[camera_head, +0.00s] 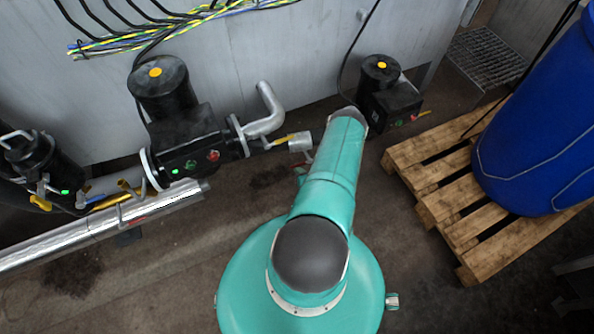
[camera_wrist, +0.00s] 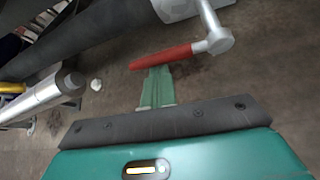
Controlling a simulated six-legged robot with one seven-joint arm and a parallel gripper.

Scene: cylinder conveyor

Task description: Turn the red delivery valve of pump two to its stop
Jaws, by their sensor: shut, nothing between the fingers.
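The red valve lever (camera_wrist: 162,57) shows in the wrist view, lying nearly level and joined at its right end to a grey metal stem (camera_wrist: 214,41). My gripper (camera_wrist: 156,72) is shut and empty, with its green fingers directly below the lever in the picture. The fingertips meet the lever's lower edge in view; whether they touch it, I cannot tell. In the head view my arm hides the gripper and most of the lever. The middle black pump (camera_head: 180,135) has an orange-yellow cap, and a grey outlet pipe (camera_head: 265,118) runs from its right side.
A smaller black pump (camera_head: 385,95) stands to the right, another pump (camera_head: 38,165) at the left. A wooden pallet (camera_head: 435,180) bears a blue barrel (camera_head: 540,120). A shiny pipe (camera_head: 105,227) crosses the lower left. Cables run along the wall (camera_head: 250,50).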

